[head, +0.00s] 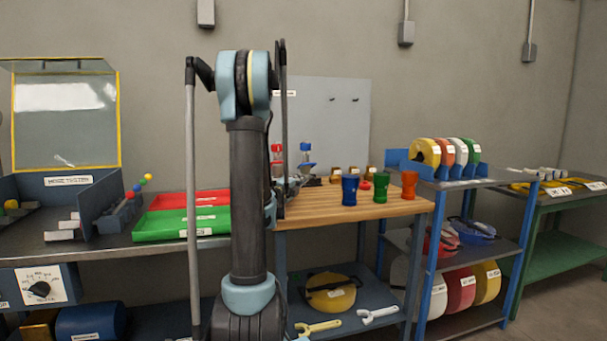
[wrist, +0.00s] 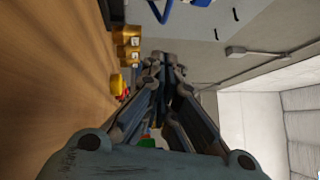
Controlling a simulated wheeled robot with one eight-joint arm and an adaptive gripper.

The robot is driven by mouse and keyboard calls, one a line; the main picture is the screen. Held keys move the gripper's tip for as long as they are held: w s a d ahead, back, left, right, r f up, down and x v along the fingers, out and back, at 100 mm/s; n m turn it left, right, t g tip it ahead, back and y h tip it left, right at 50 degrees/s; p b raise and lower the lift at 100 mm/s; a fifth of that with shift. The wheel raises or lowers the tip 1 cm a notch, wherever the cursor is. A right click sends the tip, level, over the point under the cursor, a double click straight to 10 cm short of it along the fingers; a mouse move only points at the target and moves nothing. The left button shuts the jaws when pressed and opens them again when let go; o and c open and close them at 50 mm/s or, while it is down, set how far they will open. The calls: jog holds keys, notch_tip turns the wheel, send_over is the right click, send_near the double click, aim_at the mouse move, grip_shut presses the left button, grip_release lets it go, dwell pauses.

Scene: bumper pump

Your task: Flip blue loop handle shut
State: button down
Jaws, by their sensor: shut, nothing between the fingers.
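A small fixture with blue parts (head: 306,158) stands at the back of the wooden worktop, beside a red-topped one (head: 277,160). In the wrist view, a thin blue loop (wrist: 160,11) shows at the top edge, cut off by the frame; it looks like the blue loop handle. My gripper (wrist: 163,62) is shut and empty, its fingertips below the blue loop in the picture and apart from it. In the head view my arm hides most of the gripper and part of the worktop. How far the loop is swung cannot be told.
On the wooden worktop (head: 390,208) stand blue (head: 350,189), green (head: 379,188) and red (head: 409,184) cups and several brass pieces (wrist: 127,42). Red and green trays (head: 165,224) lie to the left. A grey panel (head: 335,115) stands behind.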

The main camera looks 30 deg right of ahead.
send_near(314, 164)
jog(key=s+d, duration=0.1)
jog(key=d, duration=0.2)
jog(key=shift+s+f, duration=0.25)
jog(key=shift+s, duration=0.15)
jog(key=shift+w+d+r, duration=0.15)
jog(key=shift+w+d, duration=0.05)
jog(key=shift+w, duration=0.45)
jog(key=shift+w+d+r, duration=0.15)
jog(key=shift+w+d, duration=0.05)
jog(key=shift+w, duration=0.45)
jog(key=shift+w+d+r, duration=0.15)
jog(key=shift+w+d, duration=0.05)
jog(key=shift+w, duration=0.5)
jog(key=r, duration=0.1)
jog(key=w+r, duration=0.1)
jog(key=r, duration=0.1)
